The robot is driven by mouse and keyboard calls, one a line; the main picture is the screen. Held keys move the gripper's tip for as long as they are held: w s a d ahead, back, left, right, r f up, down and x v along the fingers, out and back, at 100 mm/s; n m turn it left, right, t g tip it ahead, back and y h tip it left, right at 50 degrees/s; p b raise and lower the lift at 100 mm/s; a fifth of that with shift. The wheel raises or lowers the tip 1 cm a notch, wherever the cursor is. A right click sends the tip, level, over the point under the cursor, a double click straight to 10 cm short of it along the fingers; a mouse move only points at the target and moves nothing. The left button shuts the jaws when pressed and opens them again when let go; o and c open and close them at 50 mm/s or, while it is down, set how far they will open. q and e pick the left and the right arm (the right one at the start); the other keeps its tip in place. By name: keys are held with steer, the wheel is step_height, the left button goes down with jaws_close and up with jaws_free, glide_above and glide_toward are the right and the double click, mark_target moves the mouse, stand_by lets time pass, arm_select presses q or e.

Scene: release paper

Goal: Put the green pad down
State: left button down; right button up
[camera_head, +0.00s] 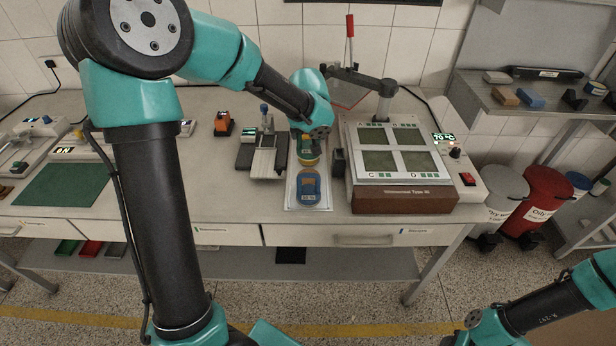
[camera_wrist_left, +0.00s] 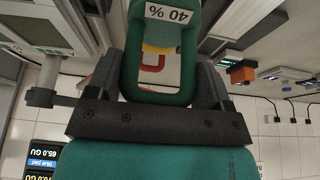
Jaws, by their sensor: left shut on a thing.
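My left gripper (camera_head: 307,139) is shut on the green pad (camera_wrist_left: 160,98), gripping its loop-shaped body between the two dark fingers in the left wrist view. A "40 %" label shows upside down on the pad. A blue pad (camera_head: 309,187) sits at the front of that tray. I cannot tell whether the green pad touches what is below it. My right gripper is out of the frames.
Right of the tray stands a brown device with a panel (camera_head: 403,154) of several green squares. A grey slide fixture (camera_head: 264,160) and an orange block (camera_head: 223,123) stand to the left. A green mat (camera_head: 62,185) lies farther left.

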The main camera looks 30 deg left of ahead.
mark_target(309, 159)
arm_select(q)
steer(key=shift+f, duration=2.9)
steer(key=shift+f, duration=0.1)
steer(key=shift+f, duration=2)
steer(key=shift+f, duration=0.15)
jaws_free()
steer(key=v, duration=1.2)
